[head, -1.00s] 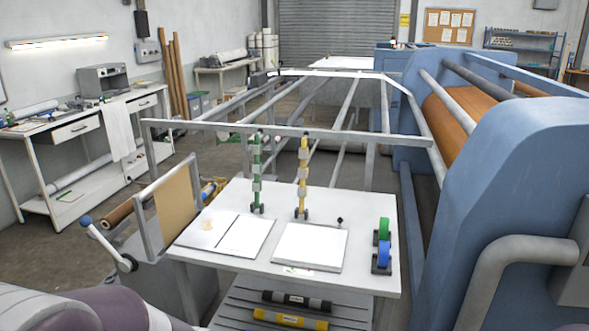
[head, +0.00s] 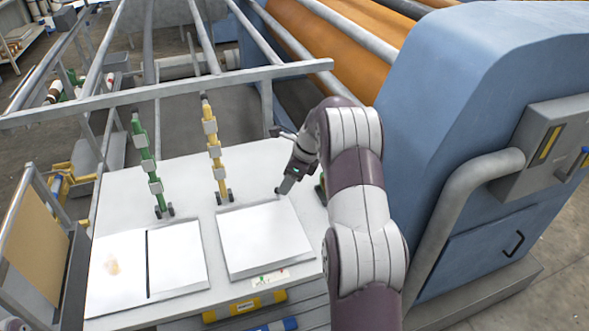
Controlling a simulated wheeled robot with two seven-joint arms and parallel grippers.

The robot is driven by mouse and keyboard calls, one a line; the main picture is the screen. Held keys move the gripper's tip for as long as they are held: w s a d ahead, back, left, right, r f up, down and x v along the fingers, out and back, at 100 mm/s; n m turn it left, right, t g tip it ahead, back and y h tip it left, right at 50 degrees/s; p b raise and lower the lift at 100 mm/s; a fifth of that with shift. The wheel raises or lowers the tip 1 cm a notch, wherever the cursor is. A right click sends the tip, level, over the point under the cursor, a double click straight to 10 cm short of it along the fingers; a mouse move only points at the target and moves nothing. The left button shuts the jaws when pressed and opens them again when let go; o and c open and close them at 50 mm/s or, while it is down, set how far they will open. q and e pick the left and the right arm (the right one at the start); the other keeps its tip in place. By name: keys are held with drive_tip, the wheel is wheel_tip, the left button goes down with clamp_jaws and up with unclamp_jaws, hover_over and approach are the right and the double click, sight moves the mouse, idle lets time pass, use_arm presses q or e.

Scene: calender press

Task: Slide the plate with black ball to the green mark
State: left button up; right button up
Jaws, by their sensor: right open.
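The white plate (head: 262,240) lies flat on the right part of the table. Its black ball cannot be made out now; my right gripper is over the plate's far right corner, near where the ball stood. My right gripper (head: 282,189) is open, pointing down, and whether the ball is between its fingers cannot be told. A small green mark (head: 262,279) shows on the label strip at the table's front edge, beside a red mark (head: 283,273). My left gripper is out of view.
A second white plate pair with a dark gap (head: 180,255) lies to the left. A green post (head: 145,160) and a yellow post (head: 214,150) stand behind the plates. A rail (head: 170,92) crosses behind the table. The blue press housing (head: 480,100) stands to the right.

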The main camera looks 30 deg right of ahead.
drive_tip(key=x, duration=0.5)
drive_tip(key=shift+w+d+p, duration=0.1)
drive_tip(key=shift+w+p, duration=0.2)
drive_tip(key=shift+w, duration=0.1)
drive_tip(key=shift+s+f, duration=0.1)
drive_tip(key=shift+f, duration=0.15)
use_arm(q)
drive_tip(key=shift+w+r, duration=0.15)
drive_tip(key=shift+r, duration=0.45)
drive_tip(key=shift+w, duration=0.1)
use_arm(e)
drive_tip(key=shift+f, duration=0.1)
clamp_jaws()
drive_tip(key=shift+a, duration=0.2)
